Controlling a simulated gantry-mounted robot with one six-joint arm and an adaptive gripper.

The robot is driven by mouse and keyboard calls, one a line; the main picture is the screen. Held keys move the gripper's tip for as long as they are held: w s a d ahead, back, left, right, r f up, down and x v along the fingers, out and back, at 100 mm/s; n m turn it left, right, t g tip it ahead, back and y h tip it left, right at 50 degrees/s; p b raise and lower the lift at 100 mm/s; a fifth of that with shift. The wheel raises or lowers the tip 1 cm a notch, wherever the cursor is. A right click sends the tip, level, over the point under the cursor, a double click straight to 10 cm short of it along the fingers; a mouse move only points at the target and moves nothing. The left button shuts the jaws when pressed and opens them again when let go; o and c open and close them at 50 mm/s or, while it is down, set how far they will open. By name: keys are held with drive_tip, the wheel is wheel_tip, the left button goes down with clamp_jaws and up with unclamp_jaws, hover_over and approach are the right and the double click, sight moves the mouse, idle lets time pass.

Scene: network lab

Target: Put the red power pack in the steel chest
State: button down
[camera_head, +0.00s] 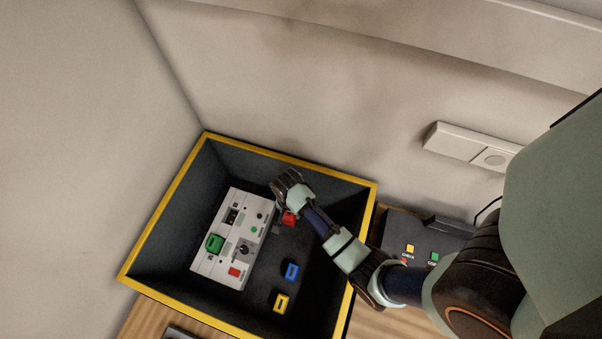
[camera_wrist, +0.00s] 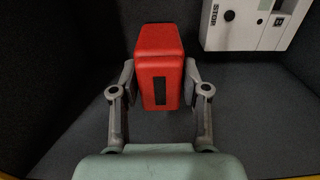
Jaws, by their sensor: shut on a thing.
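The red power pack (camera_wrist: 160,62) is upright between the two fingers of my gripper (camera_wrist: 160,92) in the wrist view. The fingers are shut on its sides. A dark slot marks its near face. In the head view my gripper (camera_head: 287,200) reaches into a dark box with a yellow rim (camera_head: 290,159), and part of the red pack (camera_head: 289,219) shows just below it. The pack is right of the pale panel unit (camera_head: 216,262). I cannot tell whether the pack touches the floor. Nothing in view is clearly marked as the steel chest.
The panel unit holds a green block (camera_head: 214,243) and has a lever and a red patch. A blue block (camera_head: 291,271) and a yellow block (camera_head: 281,303) lie on the box floor. A dark console (camera_head: 425,238) stands right of the box. A white fixture (camera_head: 462,146) is on the wall.

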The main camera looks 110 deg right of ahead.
drive_tip(key=s+a+r+p, duration=0.1)
drive_tip(key=s+a+p, duration=0.1)
drive_tip(key=s+a, duration=0.15)
drive_tip(key=f+b, duration=0.2)
drive_tip(key=f, duration=0.4)
drive_tip(key=f+b, duration=0.3)
drive_tip(key=f, duration=0.4)
drive_tip(key=f+b, duration=0.2)
drive_tip(key=f, duration=0.5)
drive_tip(key=shift+w, duration=0.25)
drive_tip(key=shift+f+b, duration=0.1)
drive_tip(key=shift+b, duration=0.3)
drive_tip(key=c, duration=0.6)
unclamp_jaws()
wheel_tip(320, 180, up, 12)
drive_tip(key=p, duration=0.5)
drive_tip(key=shift+r, duration=0.2)
